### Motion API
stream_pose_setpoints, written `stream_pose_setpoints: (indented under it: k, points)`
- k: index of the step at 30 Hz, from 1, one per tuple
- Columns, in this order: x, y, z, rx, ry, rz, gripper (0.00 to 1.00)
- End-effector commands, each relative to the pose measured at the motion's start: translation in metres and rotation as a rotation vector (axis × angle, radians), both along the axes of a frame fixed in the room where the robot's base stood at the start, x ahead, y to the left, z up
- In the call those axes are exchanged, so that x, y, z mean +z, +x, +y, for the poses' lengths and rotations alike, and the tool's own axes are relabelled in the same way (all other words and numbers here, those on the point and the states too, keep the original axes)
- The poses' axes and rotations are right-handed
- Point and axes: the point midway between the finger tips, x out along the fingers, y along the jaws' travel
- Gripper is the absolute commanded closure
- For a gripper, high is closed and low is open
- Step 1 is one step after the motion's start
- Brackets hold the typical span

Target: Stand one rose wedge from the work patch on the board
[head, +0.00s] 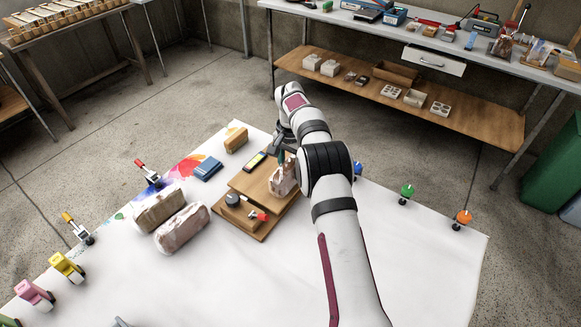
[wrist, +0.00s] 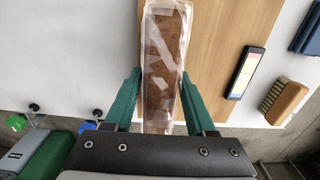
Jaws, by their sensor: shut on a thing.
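My gripper (head: 282,160) is over the wooden board (head: 240,219), mostly behind my arm in the head view. In the wrist view its green fingers (wrist: 160,74) are shut on the sides of a wrapped block (wrist: 160,40), reddish brown under clear wrap. Two similar wrapped blocks, a paler one (head: 157,207) and a pinkish one (head: 183,229), lie left of the board. A pink item (head: 36,294) stands at the lower left.
The board bears a dark round piece (head: 232,199), a red-tipped piece (head: 259,215) and a dark slim case (head: 255,161). Clamps with coloured knobs line the table edges. The white cloth (head: 250,290) is clear in front.

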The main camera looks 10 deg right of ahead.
Motion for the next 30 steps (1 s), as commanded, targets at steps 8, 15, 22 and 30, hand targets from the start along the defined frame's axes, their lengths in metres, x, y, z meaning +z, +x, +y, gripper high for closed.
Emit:
stream_pose_setpoints:
  k: [8,15,22,30]
  points:
    - [-0.0041,0.0001,-0.0001,0.000,-0.001,-0.001,0.64]
    - [-0.0076,0.0001,-0.0001,0.000,0.000,0.000,0.64]
    - [-0.0083,0.0000,0.0000,0.000,0.000,0.000,0.14]
    - [-0.0083,0.0000,0.0000,0.000,0.000,0.000,0.09]
